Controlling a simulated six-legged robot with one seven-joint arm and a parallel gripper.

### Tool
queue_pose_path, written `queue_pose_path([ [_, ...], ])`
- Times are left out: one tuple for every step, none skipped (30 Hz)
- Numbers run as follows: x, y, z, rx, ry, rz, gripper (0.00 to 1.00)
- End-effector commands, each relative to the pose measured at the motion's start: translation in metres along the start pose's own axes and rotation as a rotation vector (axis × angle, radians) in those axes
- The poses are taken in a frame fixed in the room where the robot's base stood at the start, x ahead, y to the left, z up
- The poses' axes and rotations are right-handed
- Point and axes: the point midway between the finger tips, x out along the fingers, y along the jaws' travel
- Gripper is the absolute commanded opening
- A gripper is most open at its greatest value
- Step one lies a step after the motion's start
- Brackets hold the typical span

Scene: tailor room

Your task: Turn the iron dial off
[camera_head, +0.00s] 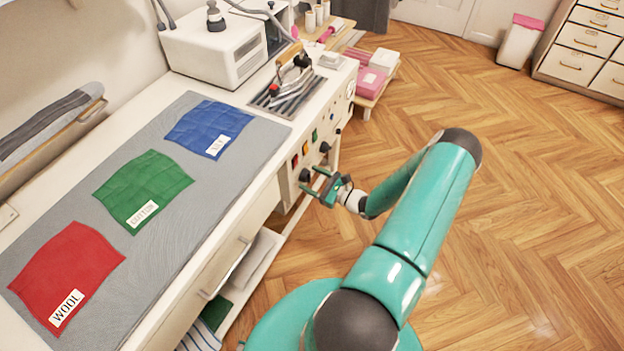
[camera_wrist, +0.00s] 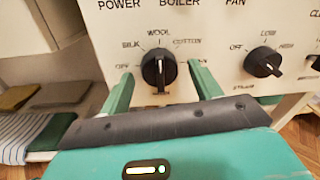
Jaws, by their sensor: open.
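The iron dial (camera_wrist: 159,69) is a black knob on the white front panel, with OFF, SILK, WOOL and COTTON printed around it. Its white mark points up, toward WOOL. My gripper (camera_wrist: 163,84) is open, with one green finger on each side of the dial in the wrist view. I cannot tell whether either finger touches the dial. In the head view my gripper (camera_head: 319,186) is at the panel beside the dial (camera_head: 305,174). The iron (camera_head: 292,78) rests on a metal rack on the worktop.
A second black knob (camera_wrist: 263,62) marked OFF, LOW, HIGH and STEAM sits right of the dial. Grey ironing mat (camera_head: 188,220) carries red, green and blue cloths. An open shelf (camera_head: 250,268) lies below the worktop. The wooden floor (camera_head: 530,180) to the right is clear.

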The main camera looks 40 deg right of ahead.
Motion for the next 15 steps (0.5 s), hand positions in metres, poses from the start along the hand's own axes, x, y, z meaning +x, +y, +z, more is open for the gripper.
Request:
queue_pose_path([
  [0.0027,0.0004,-0.0002,0.0,0.001,0.0,0.64],
  [0.0038,0.0005,-0.0001,0.0,0.001,0.0,0.64],
  [0.0045,0.0009,0.0,0.0,0.001,0.0,0.64],
  [0.0049,0.0009,0.0001,0.0,0.001,0.0,0.64],
  [0.005,0.0009,0.0001,0.0,0.001,0.0,0.64],
  [0.0051,0.0009,0.0001,0.0,0.001,0.0,0.64],
  [0.005,0.0009,0.0001,0.0,0.001,0.0,0.64],
  [0.005,0.0009,0.0002,0.0,0.001,0.0,0.64],
  [0.0049,0.0008,0.0002,0.0,0.001,0.0,0.64],
  [0.0049,0.0008,0.0002,0.0,0.001,0.0,0.64],
  [0.0049,0.0008,0.0002,0.0,0.001,0.0,0.58],
  [0.0048,0.0008,0.0002,0.0,0.0,0.0,0.5],
  [0.0048,0.0008,0.0002,0.0,0.0,0.0,0.44],
  [0.0048,0.0007,0.0002,0.0,0.0,0.0,0.38],
  [0.0048,0.0007,0.0002,0.0,0.0,0.0,0.3],
])
